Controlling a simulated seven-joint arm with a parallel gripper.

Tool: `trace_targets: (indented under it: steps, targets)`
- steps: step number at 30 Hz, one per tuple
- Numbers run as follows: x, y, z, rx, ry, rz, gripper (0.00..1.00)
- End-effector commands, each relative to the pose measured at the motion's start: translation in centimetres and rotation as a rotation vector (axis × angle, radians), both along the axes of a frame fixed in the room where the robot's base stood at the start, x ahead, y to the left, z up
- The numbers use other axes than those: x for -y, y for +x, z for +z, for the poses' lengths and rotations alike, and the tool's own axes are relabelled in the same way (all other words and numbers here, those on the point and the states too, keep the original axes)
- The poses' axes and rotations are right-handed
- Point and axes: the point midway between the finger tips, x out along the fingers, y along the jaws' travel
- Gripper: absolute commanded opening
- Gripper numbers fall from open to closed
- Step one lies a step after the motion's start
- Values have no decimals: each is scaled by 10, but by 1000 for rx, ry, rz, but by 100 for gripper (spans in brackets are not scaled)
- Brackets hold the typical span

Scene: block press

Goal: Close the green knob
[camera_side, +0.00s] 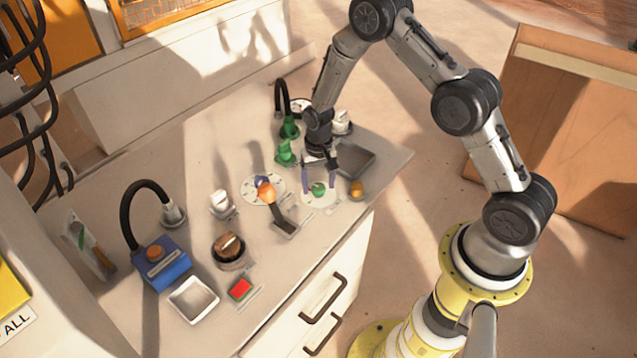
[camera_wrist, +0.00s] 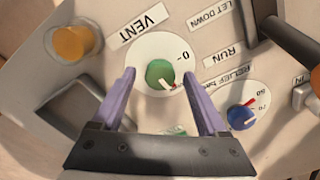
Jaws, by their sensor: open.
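The green knob (camera_wrist: 160,74) sits on a round white dial (camera_wrist: 145,50) under the label VENT in the wrist view. A white pointer mark shows on its lower right edge, near a red mark. In the side view the green knob (camera_side: 318,189) is at the right part of the bench top. My gripper (camera_side: 320,180) is above it, pointing down, with its purple fingers apart on either side of the knob. In the wrist view the open fingers of my gripper (camera_wrist: 163,77) flank the dial. Nothing is held. Whether the fingertips reach the knob's height I cannot tell.
A blue knob (camera_wrist: 241,117) on its own dial is to the right in the wrist view. An orange-handled lever (camera_side: 268,194) stands left of my gripper. An orange-yellow knob (camera_side: 356,188) and a grey tray (camera_side: 352,157) are close on the right. Green fittings (camera_side: 286,152) stand behind.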

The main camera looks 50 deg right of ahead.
Motion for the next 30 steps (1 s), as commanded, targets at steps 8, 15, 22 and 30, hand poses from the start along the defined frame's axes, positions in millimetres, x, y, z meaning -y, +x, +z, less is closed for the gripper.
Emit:
trace_targets:
  steps: [8,15,22,30]
  targets:
    - [0,0,-2,1,0,0,76]
    - [0,0,-1,1,-1,0,37]
    - [0,0,-1,1,-1,0,0]
    - [0,0,-1,0,0,21,0]
